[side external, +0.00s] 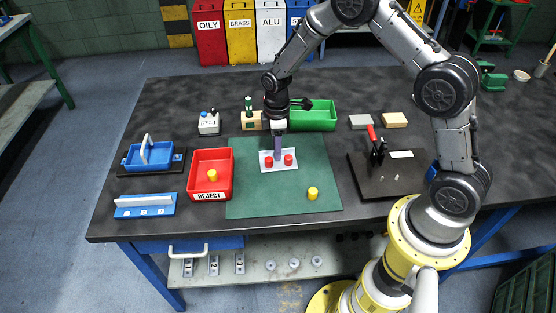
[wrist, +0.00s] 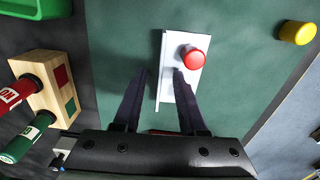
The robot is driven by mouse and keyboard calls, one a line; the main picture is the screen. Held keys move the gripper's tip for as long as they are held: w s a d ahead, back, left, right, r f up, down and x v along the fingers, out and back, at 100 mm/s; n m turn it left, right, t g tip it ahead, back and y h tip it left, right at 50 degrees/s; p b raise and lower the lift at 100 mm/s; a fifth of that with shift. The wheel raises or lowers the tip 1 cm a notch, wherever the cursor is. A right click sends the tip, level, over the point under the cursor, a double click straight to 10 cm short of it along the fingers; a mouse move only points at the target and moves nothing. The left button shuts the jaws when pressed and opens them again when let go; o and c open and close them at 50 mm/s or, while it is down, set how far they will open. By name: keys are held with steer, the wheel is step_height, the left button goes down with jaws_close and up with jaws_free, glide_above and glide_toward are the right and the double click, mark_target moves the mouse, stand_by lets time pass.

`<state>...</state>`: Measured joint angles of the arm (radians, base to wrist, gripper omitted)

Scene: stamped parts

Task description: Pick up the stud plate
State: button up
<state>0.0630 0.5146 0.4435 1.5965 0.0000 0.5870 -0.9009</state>
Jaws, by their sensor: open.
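The stud plate (side external: 278,166), a white plate with two red studs, lies on the green mat. In the wrist view the plate (wrist: 166,92) shows with one red stud clear at its far end; the near end is mostly hidden behind my gripper body, with a sliver of red there. My gripper (side external: 279,152) points down over the middle of the plate, between the studs. In the wrist view its two dark fingers (wrist: 160,72) are apart and empty; the left one is beyond the plate's left edge, the right one overlaps the plate. Contact cannot be told.
A red REJECT bin (side external: 194,170) holding a yellow cylinder stands left of the plate. Another yellow cylinder (side external: 312,193) is on the mat's front right. Behind are a wooden block with stamps (side external: 250,121) and a green bin (side external: 318,116). A red-handled clamp (side external: 376,148) stands right.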

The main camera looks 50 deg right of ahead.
jaws_close()
steer(key=shift+w, duration=0.1)
stand_by(1.3)
